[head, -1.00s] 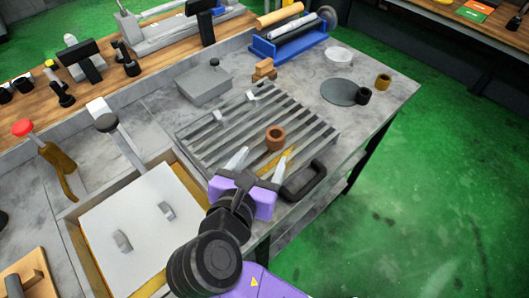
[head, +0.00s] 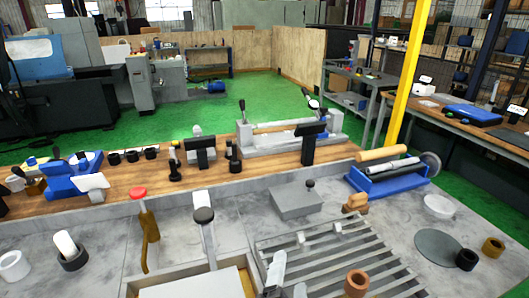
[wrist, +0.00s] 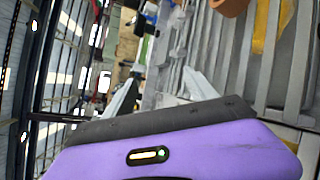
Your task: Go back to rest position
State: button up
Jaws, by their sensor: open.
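My gripper (head: 288,274) shows only at the bottom edge of the head view, as two light grey fingertips over the left front of the slatted grey rack (head: 335,262). In the wrist view my gripper (wrist: 160,80) has its two fingers spread apart with nothing between them. A brown ring (head: 356,283) stands on the rack to the right of the fingers, apart from them. It also shows at the top of the wrist view (wrist: 229,6). The rest of my arm is out of the head view.
A black-knobbed lever (head: 206,232) stands left of the rack, by a tray with a pale plate (head: 195,287). A red-knobbed lever (head: 142,215) is farther left. Behind are a grey block (head: 296,202) and a blue holder with rollers (head: 387,178). A dark disc (head: 436,245) lies to the right.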

jog(key=s+f+m+t+y, duration=0.1)
jog(key=s+f+m+y, duration=0.3)
jog(key=s+m+y, duration=0.45)
jog(key=s+d+m+h, duration=0.1)
jog(key=s+d+m, duration=0.3)
jog(key=s, duration=0.3)
jog(key=s+d+f+m+h, duration=0.1)
jog(key=s+d+m+h, duration=0.1)
jog(key=s+d+m, duration=0.3)
jog(key=s+d+m+g+h, duration=0.1)
jog(key=s+d+m, duration=0.4)
jog(key=s, duration=0.6)
jog(key=shift+s+d+f+h, duration=0.25)
jog(key=shift+d+f+h, duration=0.2)
jog(key=shift+h, duration=0.3)
